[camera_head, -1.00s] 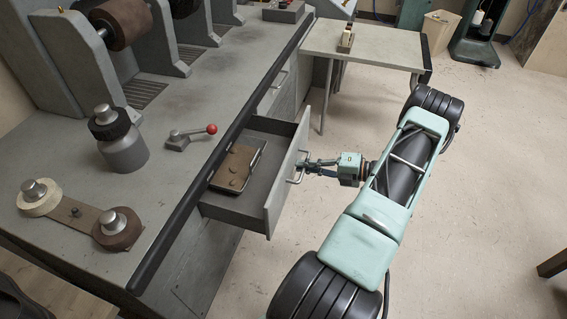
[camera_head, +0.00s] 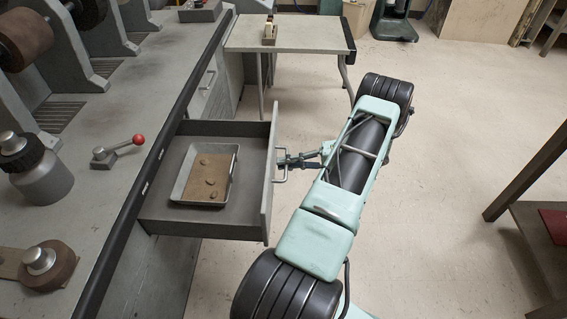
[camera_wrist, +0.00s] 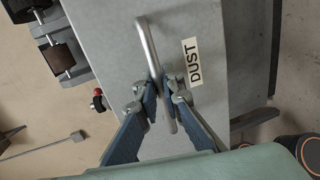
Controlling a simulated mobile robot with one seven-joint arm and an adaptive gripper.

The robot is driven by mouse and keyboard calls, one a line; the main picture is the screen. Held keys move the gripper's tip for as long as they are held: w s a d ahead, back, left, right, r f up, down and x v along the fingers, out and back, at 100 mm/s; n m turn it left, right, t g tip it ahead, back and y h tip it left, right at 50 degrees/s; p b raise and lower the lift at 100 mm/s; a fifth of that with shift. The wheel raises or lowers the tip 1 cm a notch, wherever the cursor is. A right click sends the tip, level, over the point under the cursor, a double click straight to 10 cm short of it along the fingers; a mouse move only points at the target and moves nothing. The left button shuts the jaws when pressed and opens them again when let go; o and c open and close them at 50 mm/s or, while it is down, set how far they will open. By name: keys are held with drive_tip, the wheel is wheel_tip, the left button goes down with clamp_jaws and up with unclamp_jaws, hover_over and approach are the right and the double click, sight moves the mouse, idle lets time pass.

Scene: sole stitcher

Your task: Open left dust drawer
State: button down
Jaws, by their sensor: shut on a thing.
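The dust drawer (camera_head: 205,221) is pulled well out of the grey bench in the head view, and its open inside shows. In the wrist view its grey front (camera_wrist: 215,85) carries a label reading DUST. My gripper (camera_head: 285,163) is at the drawer's front. In the wrist view my gripper (camera_wrist: 160,97) has its blue fingers closed around the metal bar handle (camera_wrist: 153,62), one finger on each side. A metal tray (camera_head: 229,178) with brown dust and several small lumps lies inside the drawer.
The grey bench (camera_head: 95,105) with rollers and a red-knobbed lever (camera_head: 118,150) is left of the drawer. A small side table (camera_head: 300,38) stands behind. A dark shelf frame (camera_head: 525,165) is at the right. The floor (camera_head: 430,200) between is clear.

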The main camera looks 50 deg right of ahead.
drive_tip(key=c, duration=2.1)
unclamp_jaws()
drive_tip(key=v, duration=1.2)
